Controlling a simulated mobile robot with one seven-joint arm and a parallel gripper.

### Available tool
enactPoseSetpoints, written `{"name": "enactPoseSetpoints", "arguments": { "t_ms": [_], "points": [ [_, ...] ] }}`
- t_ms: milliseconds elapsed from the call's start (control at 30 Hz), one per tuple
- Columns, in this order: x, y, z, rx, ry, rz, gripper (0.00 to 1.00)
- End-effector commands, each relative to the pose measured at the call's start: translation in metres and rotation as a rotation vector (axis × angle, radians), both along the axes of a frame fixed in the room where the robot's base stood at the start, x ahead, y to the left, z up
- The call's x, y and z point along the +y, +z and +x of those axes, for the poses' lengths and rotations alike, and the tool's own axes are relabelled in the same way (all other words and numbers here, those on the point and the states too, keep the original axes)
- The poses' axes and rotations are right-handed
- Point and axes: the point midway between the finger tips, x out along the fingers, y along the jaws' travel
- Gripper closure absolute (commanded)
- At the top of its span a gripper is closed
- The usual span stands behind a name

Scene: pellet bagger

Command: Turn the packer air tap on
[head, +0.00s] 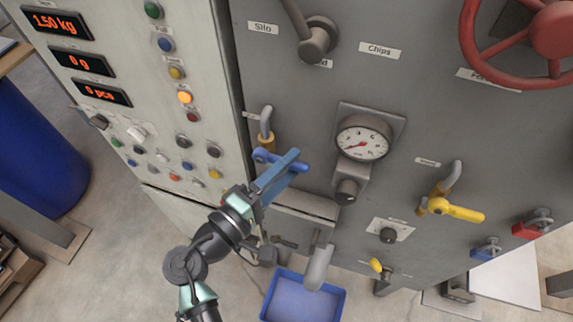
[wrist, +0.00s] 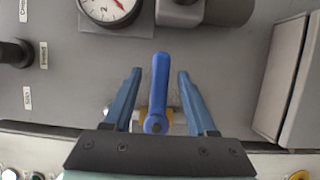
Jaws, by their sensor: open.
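A blue-handled tap (head: 262,155) with a brass body and a bent grey pipe is on the grey machine front, left of the round gauge. In the wrist view its blue lever (wrist: 160,88) stands between my two fingers, with a gap on each side. My gripper (head: 290,163) is open around the lever, and its blue fingers also show in the wrist view (wrist: 159,75). In the head view the fingers hide part of the lever. The tap's own label is too small to read.
A yellow-handled tap (head: 456,211) is to the right. A gauge (head: 362,140) with a knob (head: 347,191) below it is close to my gripper's right. A red handwheel (head: 545,35) is at upper right. A blue tray (head: 303,298) lies below. A button panel (head: 150,110) is left.

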Motion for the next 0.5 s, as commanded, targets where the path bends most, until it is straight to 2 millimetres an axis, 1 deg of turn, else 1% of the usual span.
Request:
{"name": "enactPoseSetpoints", "arguments": {
  "t_ms": [67, 100, 167, 200, 267, 400, 433, 500],
  "points": [
    [0.0001, -0.0002, -0.0001, 0.000, 0.000, 0.000, 0.43],
    [0.0001, -0.0001, -0.0001, 0.000, 0.000, 0.000, 0.44],
    [0.0001, -0.0001, -0.0002, 0.000, 0.000, 0.000, 0.55],
    [0.0002, -0.0002, -0.0002, 0.000, 0.000, 0.000, 0.62],
    [0.0002, -0.0001, -0.0002, 0.000, 0.000, 0.000, 0.73],
    [0.0003, -0.0001, -0.0002, 0.000, 0.000, 0.000, 0.98],
    [0.0003, -0.0001, -0.0003, 0.000, 0.000, 0.000, 1.00],
    [0.0004, -0.0001, -0.0003, 0.000, 0.000, 0.000, 1.00]
  ]
}}
